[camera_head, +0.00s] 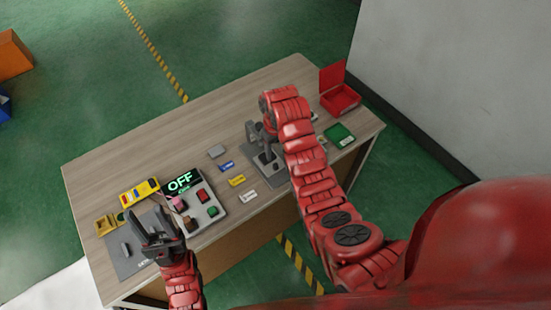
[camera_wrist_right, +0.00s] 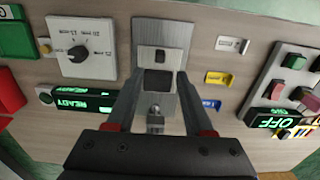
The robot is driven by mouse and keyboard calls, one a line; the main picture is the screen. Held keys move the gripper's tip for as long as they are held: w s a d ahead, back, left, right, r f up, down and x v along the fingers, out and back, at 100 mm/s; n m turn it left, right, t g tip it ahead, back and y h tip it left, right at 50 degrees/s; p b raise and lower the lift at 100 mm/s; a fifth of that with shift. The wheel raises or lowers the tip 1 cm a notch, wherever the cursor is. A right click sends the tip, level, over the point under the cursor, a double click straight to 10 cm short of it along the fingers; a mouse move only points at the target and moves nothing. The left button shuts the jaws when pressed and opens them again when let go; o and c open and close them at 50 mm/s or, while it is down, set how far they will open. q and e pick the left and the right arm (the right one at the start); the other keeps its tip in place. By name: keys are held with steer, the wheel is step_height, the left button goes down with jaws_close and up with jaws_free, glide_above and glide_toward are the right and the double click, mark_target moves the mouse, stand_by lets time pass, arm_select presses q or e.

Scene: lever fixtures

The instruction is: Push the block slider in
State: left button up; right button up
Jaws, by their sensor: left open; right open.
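A grey metal fixture (camera_wrist_right: 161,32) with a dark square recess and a small grey block-like knob (camera_wrist_right: 155,117) fills the middle of the right wrist view; I take it to be the block slider. It shows partly in the head view (camera_head: 266,166), mostly covered by my right arm. My right gripper (camera_wrist_right: 158,78) is open above it, one finger on each side of the knob; whether either finger touches is unclear. My left gripper (camera_head: 156,236) is open and empty over a dark grey plate (camera_head: 121,261) at the table's left end.
The wooden table (camera_head: 190,130) also carries an OFF display panel with buttons (camera_head: 203,210), a yellow device (camera_head: 139,192), small labelled tags (camera_head: 237,181), a dial panel (camera_wrist_right: 82,47) and a red open box (camera_head: 340,98). The table's back middle is clear.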

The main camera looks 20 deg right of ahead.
step_height(320, 180, up, 9)
steer(key=p, duration=0.6)
steer(key=shift+r+p, duration=0.15)
steer(key=shift+p, duration=0.2)
